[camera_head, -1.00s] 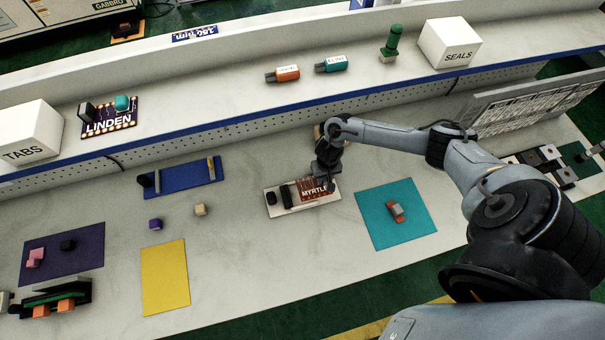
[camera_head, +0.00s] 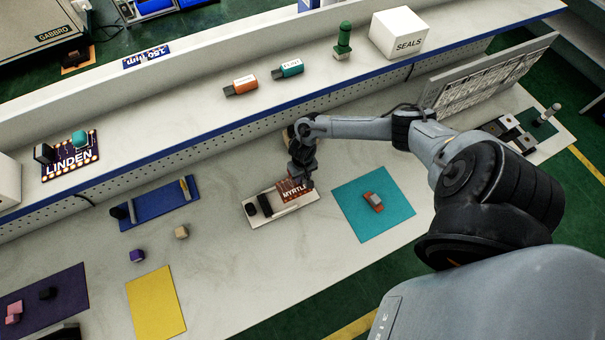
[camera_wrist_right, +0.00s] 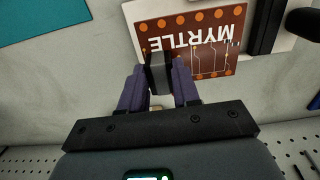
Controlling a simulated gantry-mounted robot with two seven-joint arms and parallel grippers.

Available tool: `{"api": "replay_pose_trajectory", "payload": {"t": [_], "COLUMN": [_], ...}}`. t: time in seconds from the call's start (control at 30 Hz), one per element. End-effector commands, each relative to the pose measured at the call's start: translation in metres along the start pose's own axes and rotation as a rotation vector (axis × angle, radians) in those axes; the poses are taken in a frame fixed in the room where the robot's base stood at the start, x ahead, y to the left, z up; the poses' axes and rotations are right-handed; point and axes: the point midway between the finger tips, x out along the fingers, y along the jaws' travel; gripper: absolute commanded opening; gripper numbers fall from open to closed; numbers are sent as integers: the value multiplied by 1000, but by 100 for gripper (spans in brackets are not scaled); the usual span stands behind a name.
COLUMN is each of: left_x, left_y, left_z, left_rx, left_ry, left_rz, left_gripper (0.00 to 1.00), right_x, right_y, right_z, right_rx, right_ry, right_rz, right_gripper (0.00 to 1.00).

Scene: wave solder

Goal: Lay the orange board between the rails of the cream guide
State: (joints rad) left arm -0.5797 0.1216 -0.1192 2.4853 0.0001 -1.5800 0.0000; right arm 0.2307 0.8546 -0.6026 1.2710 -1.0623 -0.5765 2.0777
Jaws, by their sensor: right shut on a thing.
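The orange-brown board (camera_head: 294,191), marked MYRTLE, is at the right part of the cream guide (camera_head: 283,214). A black rail (camera_head: 265,204) of the guide stands left of the board; I cannot make out a second rail. My right gripper (camera_head: 300,178) is at the board's far right edge. In the right wrist view, the fingers (camera_wrist_right: 159,82) are shut on a dark grey block (camera_wrist_right: 157,72) at the edge of the board (camera_wrist_right: 195,45). Cream guide (camera_wrist_right: 133,14) shows beside the board. I cannot tell whether the board touches the guide. My left gripper is not in view.
A teal mat (camera_head: 372,222) with an orange-and-grey part (camera_head: 373,201) lies right of the guide. A blue guide (camera_head: 157,203), a purple cube (camera_head: 137,255) and a tan cube (camera_head: 182,232) lie left. The shelf (camera_head: 210,122) runs behind. The bench in front is clear.

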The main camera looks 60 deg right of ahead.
Motion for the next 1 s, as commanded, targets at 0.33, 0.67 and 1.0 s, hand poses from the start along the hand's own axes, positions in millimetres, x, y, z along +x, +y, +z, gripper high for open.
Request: {"api": "replay_pose_trajectory", "payload": {"t": [0.33,0.67,1.0], "left_x": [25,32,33], "left_y": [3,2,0], "left_z": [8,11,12], "left_rx": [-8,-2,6], "left_ry": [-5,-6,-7], "left_rz": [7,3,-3], "left_gripper": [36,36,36], "right_x": [38,52,52], "right_y": [0,0,0], "right_z": [1,0,0], "right_rx": [0,-1,-1], "right_ry": [-1,0,0], "right_rz": [0,1,1], "right_gripper": [0,0,0]}}
